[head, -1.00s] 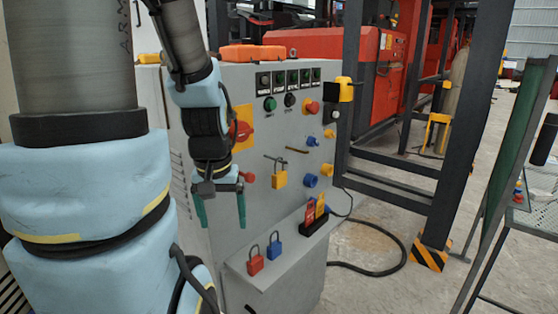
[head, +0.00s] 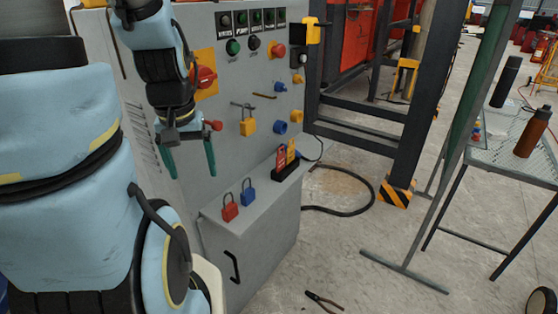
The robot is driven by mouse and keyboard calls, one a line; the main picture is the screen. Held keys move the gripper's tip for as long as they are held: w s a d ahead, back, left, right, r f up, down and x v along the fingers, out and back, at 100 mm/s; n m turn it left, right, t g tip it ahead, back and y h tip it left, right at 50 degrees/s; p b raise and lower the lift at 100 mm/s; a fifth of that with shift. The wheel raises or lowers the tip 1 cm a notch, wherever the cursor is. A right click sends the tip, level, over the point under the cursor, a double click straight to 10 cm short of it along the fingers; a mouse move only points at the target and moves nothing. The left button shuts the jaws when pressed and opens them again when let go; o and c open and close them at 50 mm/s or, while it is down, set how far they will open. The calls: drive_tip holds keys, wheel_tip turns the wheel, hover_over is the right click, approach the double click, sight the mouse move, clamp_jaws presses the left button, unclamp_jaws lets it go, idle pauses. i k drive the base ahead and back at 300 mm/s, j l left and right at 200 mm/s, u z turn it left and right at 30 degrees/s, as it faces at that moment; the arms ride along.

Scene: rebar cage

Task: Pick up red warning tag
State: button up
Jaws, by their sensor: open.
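The red warning tag (head: 281,158) stands upright beside a yellow tag (head: 291,150) in a small black holder (head: 286,171). The holder sits at the right end of the narrow shelf on the grey control cabinet. My gripper (head: 190,162), with two green fingers, is open and empty. It hangs in front of the panel, to the left of the tag and apart from it, with its fingertips pointing down.
A red padlock (head: 230,208) and a blue padlock (head: 248,193) stand on the shelf (head: 213,215) left of the holder. A yellow padlock (head: 248,126) hangs on the panel among knobs and buttons. Pliers (head: 324,302) lie on the floor. A mesh table (head: 500,150) stands at the right.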

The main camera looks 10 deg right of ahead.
sight(280, 158)
drive_tip(key=k+j+u, duration=0.1)
drive_tip(key=k+u, duration=0.15)
drive_tip(key=k, duration=0.4)
drive_tip(key=l+u, duration=0.1)
drive_tip(key=u, duration=0.35)
drive_tip(key=l+u, duration=0.1)
drive_tip(key=u, duration=0.8)
drive_tip(key=k+l+u, duration=0.1)
drive_tip(key=u, duration=0.35)
drive_tip(key=k+l+u, duration=0.1)
drive_tip(key=k+l, duration=0.95)
drive_tip(key=k, duration=0.1)
